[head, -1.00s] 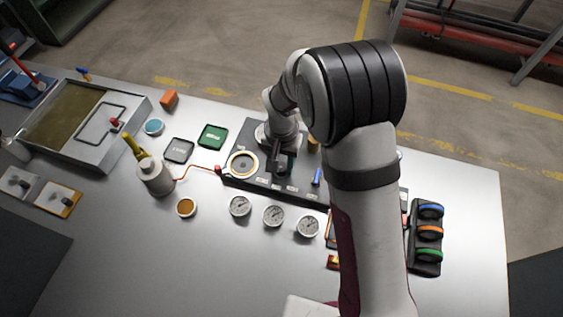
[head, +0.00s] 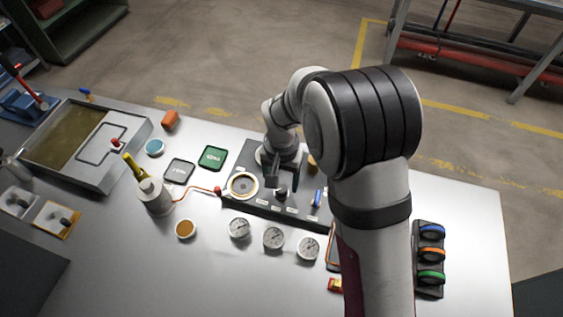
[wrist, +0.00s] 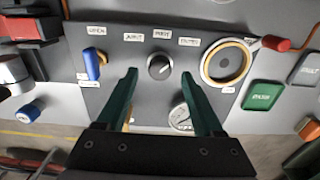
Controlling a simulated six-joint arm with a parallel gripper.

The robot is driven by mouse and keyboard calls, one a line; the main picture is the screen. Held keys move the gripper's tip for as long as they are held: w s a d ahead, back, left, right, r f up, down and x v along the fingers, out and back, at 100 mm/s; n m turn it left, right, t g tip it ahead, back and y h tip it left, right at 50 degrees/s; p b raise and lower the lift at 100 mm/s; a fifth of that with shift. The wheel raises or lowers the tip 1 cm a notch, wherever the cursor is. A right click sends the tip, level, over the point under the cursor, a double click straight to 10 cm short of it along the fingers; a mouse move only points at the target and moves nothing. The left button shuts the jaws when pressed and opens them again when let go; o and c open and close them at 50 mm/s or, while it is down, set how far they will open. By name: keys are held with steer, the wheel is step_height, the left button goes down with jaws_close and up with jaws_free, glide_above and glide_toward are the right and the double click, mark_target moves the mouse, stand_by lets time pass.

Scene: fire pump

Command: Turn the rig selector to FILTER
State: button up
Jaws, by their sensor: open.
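The rig selector is a round dark knob (wrist: 160,67) with a light rim on the grey panel (wrist: 125,55). It also shows in the head view (head: 281,193). Small white labels (wrist: 162,35) sit in a row beside it, too blurred to read surely. A faint pale mark shows on the knob, but its setting is not clear. My gripper (wrist: 158,73) is open, its two green fingers apart, with the knob between and slightly beyond the tips in the wrist view. In the head view my gripper (head: 279,183) hangs over the panel by the knob. Contact with the knob is not visible.
A blue lever (wrist: 92,65) and a brass-ringed round port (wrist: 227,63) flank the knob on the panel. Several gauges (head: 274,238) stand in front of the panel. A red-ended hose (wrist: 275,43) lies beside the port. Bare table shows at the front left (head: 130,270).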

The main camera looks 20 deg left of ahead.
mark_target(281, 188)
step_height(281, 188, up, 13)
steer(key=shift+r, duration=0.15)
steer(key=s+d+r+m+y, duration=0.1)
steer(key=s+d+r+m, duration=0.3)
steer(key=s+d, duration=0.8)
steer(key=s+d+f+m, duration=0.1)
steer(key=s+d, duration=0.5)
steer(key=s, duration=0.3)
steer(key=shift+f+y, duration=0.4)
steer(key=shift+o, duration=0.3)
